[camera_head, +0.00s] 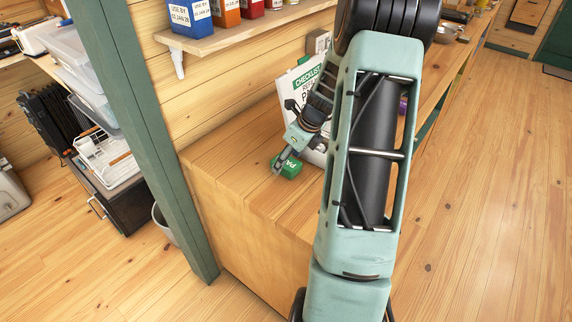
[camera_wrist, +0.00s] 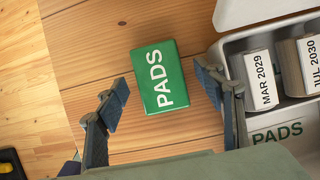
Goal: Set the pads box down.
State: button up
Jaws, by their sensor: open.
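The green pads box (camera_wrist: 160,78), with white "PADS" lettering on top, rests on the wooden counter (camera_wrist: 90,40) in the wrist view. In the head view the green box (camera_head: 289,168) sits on the wooden counter near its left part, just by my fingertips. My gripper (camera_wrist: 165,100) is open. Its two fingers stand apart on either side of the box's lower part, with a visible gap on the left. My gripper (camera_head: 278,165) also shows in the head view, reaching down to the box. My arm hides part of the counter.
A white open container (camera_wrist: 236,62) with dated boxes stands right of the pads box, close to my right finger; its front reads "PADS". A white checklist board (camera_head: 303,82) stands behind my arm. A shelf (camera_head: 220,38) with coloured boxes hangs above. Bare counter lies left of the box.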

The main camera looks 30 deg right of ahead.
jog(key=shift+f, duration=0.15)
jog(key=c, duration=1.3)
jog(key=shift+o, duration=0.2)
